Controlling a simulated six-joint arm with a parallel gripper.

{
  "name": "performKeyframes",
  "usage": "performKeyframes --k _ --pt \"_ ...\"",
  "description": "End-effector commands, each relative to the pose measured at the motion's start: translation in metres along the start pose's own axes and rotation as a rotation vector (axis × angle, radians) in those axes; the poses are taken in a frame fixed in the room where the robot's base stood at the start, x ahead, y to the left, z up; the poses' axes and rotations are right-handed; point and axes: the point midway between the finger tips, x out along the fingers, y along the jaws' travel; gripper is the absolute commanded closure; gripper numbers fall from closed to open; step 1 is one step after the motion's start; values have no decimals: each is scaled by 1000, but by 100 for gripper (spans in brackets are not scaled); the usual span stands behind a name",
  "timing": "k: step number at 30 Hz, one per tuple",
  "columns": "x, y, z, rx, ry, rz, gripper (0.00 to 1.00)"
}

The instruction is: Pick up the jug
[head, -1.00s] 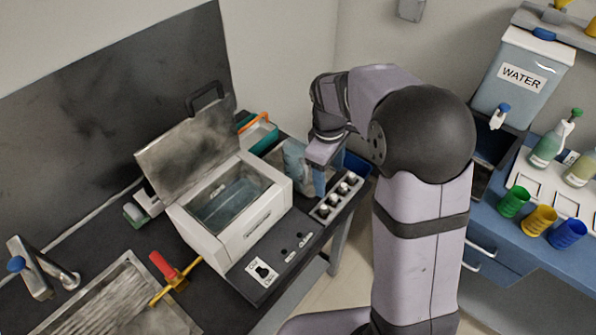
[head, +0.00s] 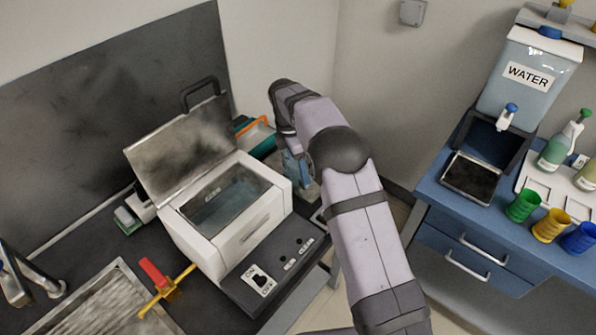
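The jug (head: 291,169) is a bluish, translucent vessel. It stands upright at the far right part of the dark bench, just right of the white open-lidded box. My arm hides most of it, so its handle and base cannot be made out. My gripper (head: 303,173) is down at the jug's right side, mostly hidden behind my forearm. I cannot tell whether its fingers are apart or closed on the jug, or whether they touch it.
The white box (head: 220,237) with its raised lid is close on the left. A teal tray with an orange handle (head: 256,131) lies behind. On the right, a blue cabinet holds the water dispenser (head: 527,75) and coloured cups (head: 551,225). A sink is at lower left.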

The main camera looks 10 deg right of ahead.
Motion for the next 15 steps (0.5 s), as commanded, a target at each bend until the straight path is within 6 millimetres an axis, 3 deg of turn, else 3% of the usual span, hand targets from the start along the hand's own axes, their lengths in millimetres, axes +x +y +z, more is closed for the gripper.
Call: performKeyframes --k 15 --pt "27 -2 2 3 0 -4 37"
